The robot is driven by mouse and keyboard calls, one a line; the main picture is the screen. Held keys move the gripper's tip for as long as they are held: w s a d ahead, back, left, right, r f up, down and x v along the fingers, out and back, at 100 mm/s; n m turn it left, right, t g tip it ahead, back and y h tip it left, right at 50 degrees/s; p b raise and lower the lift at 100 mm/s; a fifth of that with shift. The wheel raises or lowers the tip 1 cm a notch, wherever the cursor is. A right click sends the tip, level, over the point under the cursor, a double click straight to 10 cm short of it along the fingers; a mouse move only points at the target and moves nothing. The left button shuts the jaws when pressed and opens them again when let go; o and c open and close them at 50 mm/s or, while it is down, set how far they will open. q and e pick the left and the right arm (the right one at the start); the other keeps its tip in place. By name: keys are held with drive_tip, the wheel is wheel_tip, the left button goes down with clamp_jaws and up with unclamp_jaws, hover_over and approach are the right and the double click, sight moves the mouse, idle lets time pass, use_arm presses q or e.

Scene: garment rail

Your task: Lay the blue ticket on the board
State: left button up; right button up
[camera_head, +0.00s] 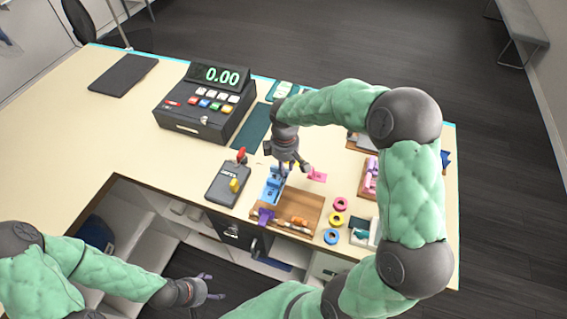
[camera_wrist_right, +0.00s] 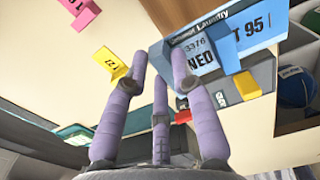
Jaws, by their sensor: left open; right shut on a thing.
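The blue ticket (camera_wrist_right: 228,42) has dark printing and shows large behind my right gripper's fingers in the wrist view. In the head view my right gripper (camera_head: 290,168) is over the table, right at the blue ticket (camera_head: 272,186). It is shut on the ticket near one edge. My left gripper (camera_head: 213,288) is open and empty, low in front of the table.
A wooden tray (camera_head: 289,219) with a purple piece and small items is just in front. A pink ticket (camera_head: 317,176) lies right of the gripper. Several coloured rings (camera_head: 337,218) lie further right. A cash register (camera_head: 203,108) stands behind.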

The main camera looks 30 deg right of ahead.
drive_tip(key=shift+f+b, duration=1.85)
drive_tip(key=shift+f, duration=0.85)
drive_tip(key=shift+f+b, duration=0.55)
drive_tip(key=shift+f, duration=0.45)
drive_tip(key=shift+d, duration=0.1)
drive_tip(key=shift+f, duration=0.25)
drive_tip(key=o, duration=1.4)
drive_tip(key=shift+r, duration=0.1)
drive_tip(key=shift+r+p, duration=1.9)
drive_tip(key=shift+r, duration=0.55)
drive_tip(key=shift+r, duration=0.1)
